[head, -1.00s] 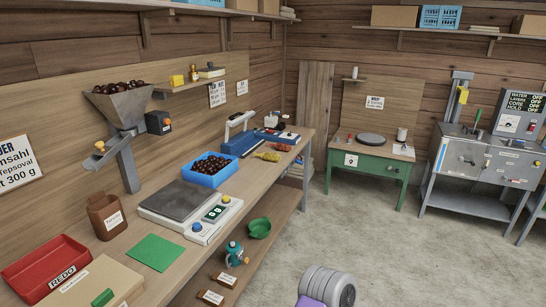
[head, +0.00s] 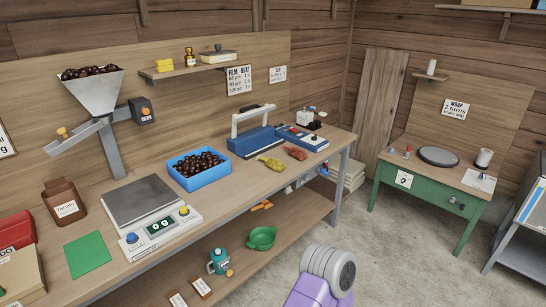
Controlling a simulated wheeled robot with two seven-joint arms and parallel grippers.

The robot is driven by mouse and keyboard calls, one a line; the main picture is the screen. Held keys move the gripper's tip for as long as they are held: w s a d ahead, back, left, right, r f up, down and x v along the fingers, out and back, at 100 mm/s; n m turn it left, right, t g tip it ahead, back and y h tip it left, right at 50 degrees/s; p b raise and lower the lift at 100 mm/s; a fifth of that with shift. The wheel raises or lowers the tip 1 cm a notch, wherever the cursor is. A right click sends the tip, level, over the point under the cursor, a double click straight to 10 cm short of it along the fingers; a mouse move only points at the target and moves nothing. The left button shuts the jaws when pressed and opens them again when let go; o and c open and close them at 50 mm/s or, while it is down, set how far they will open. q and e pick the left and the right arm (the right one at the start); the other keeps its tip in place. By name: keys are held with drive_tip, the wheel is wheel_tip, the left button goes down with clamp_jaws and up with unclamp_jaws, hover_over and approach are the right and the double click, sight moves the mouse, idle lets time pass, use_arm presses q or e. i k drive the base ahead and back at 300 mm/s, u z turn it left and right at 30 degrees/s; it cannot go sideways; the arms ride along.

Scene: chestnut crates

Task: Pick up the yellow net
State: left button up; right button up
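The yellow net (head: 271,162) lies in a small crumpled heap on the wooden workbench, in front of the blue sealer with a raised grey handle (head: 254,133). A red-orange net (head: 296,153) lies just to its right, a little apart from it. Neither of my grippers shows in the head view. A grey and purple link of my arm stands at the bottom centre, well short of the bench top.
A blue crate of chestnuts (head: 172,176) stands left of the yellow net, and a scale (head: 148,242) further left. A blue device (head: 303,138) sits behind the red-orange net. Open floor lies right of the bench.

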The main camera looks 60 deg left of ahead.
sight(275, 165)
drive_tip(key=u, duration=0.65)
drive_tip(key=i, duration=1.45)
drive_tip(key=u, duration=1.2)
